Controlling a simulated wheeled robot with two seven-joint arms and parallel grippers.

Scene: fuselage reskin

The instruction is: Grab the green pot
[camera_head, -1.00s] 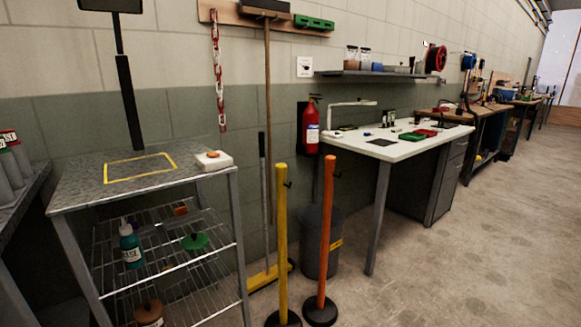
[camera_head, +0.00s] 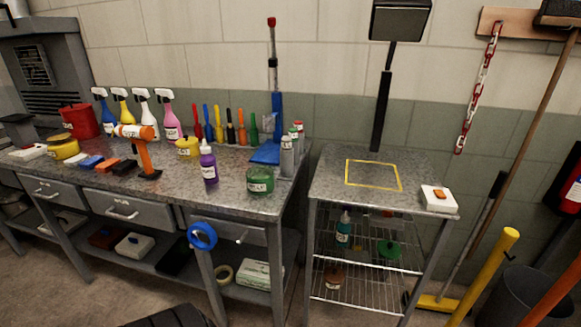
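A green pot (camera_head: 260,181) with a pale label stands upright near the front right corner of the grey workbench. Another green round item (camera_head: 388,250), perhaps a lid or a lidded pot, sits on the wire shelf under the small table at right. Neither gripper shows in the head view, and nothing touches the green pot on the workbench.
A purple bottle (camera_head: 208,162) stands left of the pot, and grey bottles (camera_head: 287,156) stand close behind it. An orange drill-like tool (camera_head: 142,150) is further left. The small table (camera_head: 330,180) has a bare yellow-framed area. Yellow and orange posts stand at right.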

